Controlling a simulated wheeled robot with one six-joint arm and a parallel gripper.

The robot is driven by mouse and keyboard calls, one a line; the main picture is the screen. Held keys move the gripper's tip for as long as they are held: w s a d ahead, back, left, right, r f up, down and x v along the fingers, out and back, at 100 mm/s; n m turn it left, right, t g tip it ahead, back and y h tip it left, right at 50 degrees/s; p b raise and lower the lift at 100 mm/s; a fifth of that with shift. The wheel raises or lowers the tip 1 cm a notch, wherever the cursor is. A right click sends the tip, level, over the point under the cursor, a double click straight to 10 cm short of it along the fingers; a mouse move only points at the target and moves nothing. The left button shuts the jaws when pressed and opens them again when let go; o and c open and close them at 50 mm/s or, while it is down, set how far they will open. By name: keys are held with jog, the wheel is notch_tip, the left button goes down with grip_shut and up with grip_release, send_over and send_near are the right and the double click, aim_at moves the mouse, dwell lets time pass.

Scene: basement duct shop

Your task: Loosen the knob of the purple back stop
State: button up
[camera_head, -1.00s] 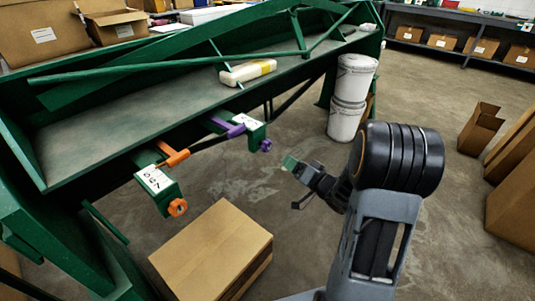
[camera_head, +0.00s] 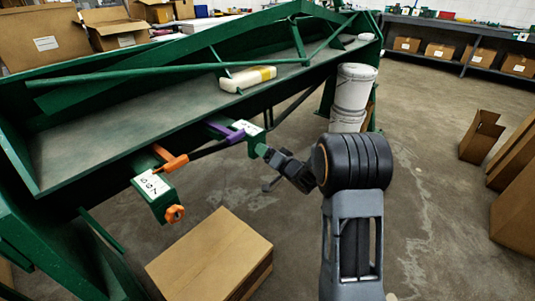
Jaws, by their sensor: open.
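The purple back stop (camera_head: 233,136) is on the green bracket at the front edge of the green machine, right of the orange back stop (camera_head: 172,160). Its purple knob, on the bracket's outer end, is hidden behind my gripper. My gripper (camera_head: 264,149) is at the outer end of that bracket, where the knob sits; whether it touches the knob cannot be made out. The orange stop's knob (camera_head: 175,214) shows on the nearer bracket, below a white label (camera_head: 151,183).
A closed cardboard box (camera_head: 208,252) stands on the floor below the orange stop. White buckets (camera_head: 351,92) are stacked behind my arm. A pale bottle with a yellow band (camera_head: 248,79) lies on the machine. Open floor lies to the right, with cardboard boxes (camera_head: 482,136) beyond.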

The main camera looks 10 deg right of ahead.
jog(key=shift+w, duration=0.15)
jog(key=c, duration=0.9)
